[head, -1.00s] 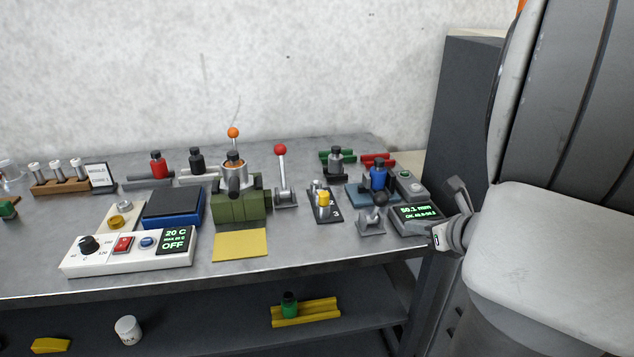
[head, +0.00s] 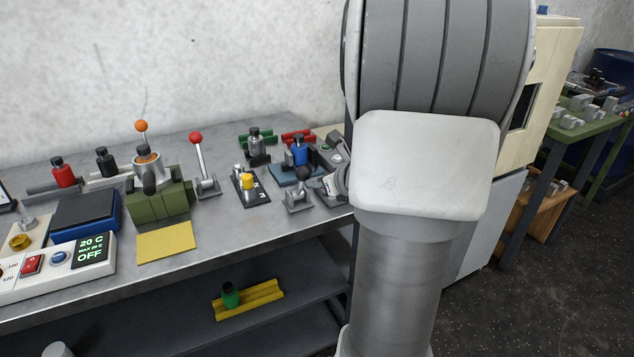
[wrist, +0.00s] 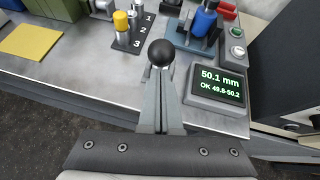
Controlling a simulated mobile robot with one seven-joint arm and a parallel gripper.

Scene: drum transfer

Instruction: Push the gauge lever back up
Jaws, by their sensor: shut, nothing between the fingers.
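The gauge lever (head: 304,174) has a black ball knob on a small grey base near the right front of the bench. In the wrist view its black knob (wrist: 161,52) shows just beyond the fingertips; its stem is largely hidden behind them. My gripper (wrist: 160,76) is shut and empty, with its tips close to the knob. I cannot tell whether they touch. In the head view my arm hides most of the gripper. The gauge display (wrist: 217,84) stands right of the fingers and reads 50.1 mm, OK 49.8-50.2.
A blue bottle (head: 299,151) stands on a blue fixture behind the lever. A numbered block with a yellow-topped peg (head: 248,184) is to its left. Further left stand a red-knobbed lever (head: 198,160) and a green block (head: 160,202). The bench front edge is near.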

